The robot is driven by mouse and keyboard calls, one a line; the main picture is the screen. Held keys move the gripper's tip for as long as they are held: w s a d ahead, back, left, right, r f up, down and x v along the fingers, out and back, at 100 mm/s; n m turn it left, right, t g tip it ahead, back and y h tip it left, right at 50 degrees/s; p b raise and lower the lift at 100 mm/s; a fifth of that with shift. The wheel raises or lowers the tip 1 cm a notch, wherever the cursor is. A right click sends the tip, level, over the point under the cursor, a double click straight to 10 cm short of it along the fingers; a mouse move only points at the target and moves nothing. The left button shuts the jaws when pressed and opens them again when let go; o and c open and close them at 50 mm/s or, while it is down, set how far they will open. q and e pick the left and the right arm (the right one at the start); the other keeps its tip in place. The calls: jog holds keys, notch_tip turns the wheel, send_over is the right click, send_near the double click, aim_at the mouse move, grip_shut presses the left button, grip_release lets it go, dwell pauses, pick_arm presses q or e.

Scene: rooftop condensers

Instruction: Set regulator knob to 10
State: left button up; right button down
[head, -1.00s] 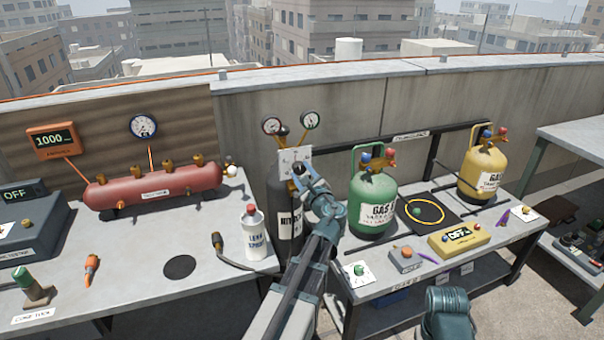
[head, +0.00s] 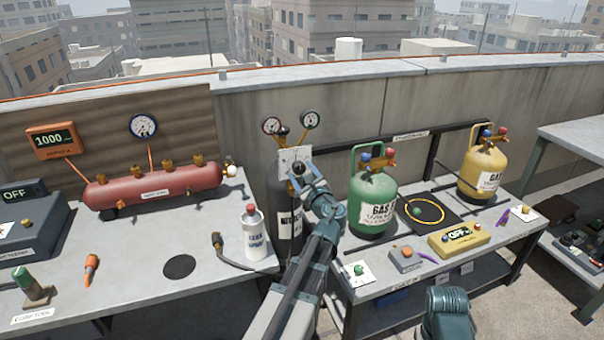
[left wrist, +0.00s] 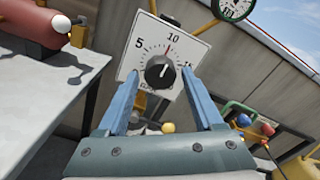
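The regulator knob (left wrist: 159,72) is black and round, on a white square dial plate (left wrist: 188,52) marked 5, 10 and 15. A thin red mark shows just below the 10. A short pale pointer line on the knob appears to point up and to the right; its exact reading is hard to tell. In the head view the knob (head: 298,169) sits on the plate at the dark nitrogen cylinder (head: 287,205). My left gripper (head: 308,185) is open and empty in front of the dial. Its blue fingers (left wrist: 158,90) stand apart, with the knob framed between them.
Two round gauges (head: 271,125) top the regulator. A leak spray bottle (head: 254,232) stands left of the cylinder. A green gas cylinder (head: 373,205) stands close on the right. A red tank (head: 150,186) lies on the left bench (head: 215,285). A concrete wall runs behind.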

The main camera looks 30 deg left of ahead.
pick_arm(q)
jog(key=shift+o, duration=0.4)
jog(key=v, duration=1.3)
jog(key=shift+s+d, duration=0.25)
jog(key=shift+d, duration=0.05)
